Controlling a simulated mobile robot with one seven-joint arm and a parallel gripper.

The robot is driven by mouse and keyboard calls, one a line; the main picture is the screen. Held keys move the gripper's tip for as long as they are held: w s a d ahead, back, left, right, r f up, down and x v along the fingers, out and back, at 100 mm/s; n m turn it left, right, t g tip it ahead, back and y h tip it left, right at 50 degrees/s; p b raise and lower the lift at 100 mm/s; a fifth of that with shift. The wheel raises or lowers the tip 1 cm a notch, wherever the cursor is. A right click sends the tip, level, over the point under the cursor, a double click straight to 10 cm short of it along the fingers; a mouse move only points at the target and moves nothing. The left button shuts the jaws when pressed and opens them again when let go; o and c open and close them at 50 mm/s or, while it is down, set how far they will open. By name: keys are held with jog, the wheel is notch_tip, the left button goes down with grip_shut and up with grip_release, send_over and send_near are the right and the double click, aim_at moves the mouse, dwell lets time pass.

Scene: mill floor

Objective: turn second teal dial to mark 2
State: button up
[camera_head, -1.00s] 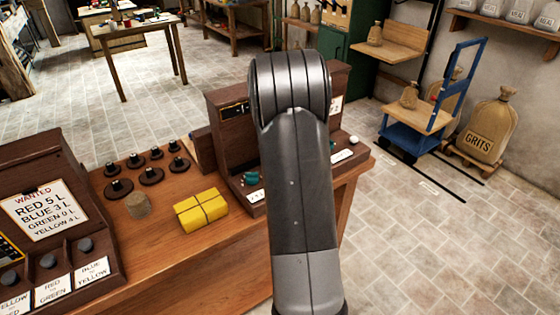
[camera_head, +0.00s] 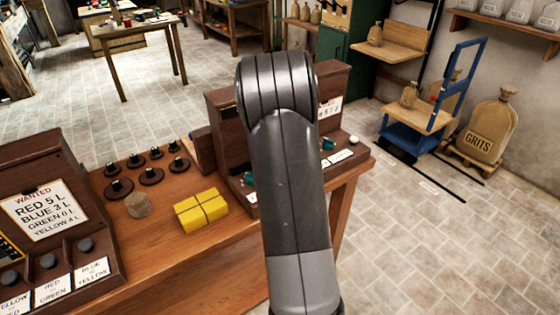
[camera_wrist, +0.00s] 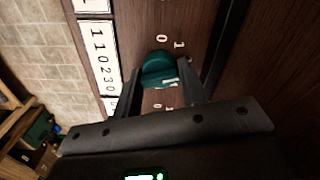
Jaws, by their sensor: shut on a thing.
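In the wrist view a teal dial (camera_wrist: 158,69) sits on a dark wooden panel, with a white mark on its lower right side. My gripper (camera_wrist: 162,88) has one finger on either side of it and is shut on it. Small white digits, among them a 0 and a 1, show around the dial; others are hidden. In the head view one teal dial (camera_head: 249,179) shows left of my arm and another teal dial (camera_head: 328,144) right of it. My arm hides the middle of the panel and my gripper there. I cannot tell the held dial's place in the row.
The dark wooden cabinet (camera_head: 225,115) stands on a wooden bench (camera_head: 180,255). A yellow parcel (camera_head: 201,211), a cork-like cylinder (camera_head: 138,205) and several black round weights (camera_head: 150,176) lie to its left. A white-labelled board (camera_head: 45,215) stands at the left.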

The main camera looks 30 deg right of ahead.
jog(key=o, duration=1)
notch_tip(320, 180, up, 11)
jog(key=shift+f, duration=0.1)
dwell(0.4)
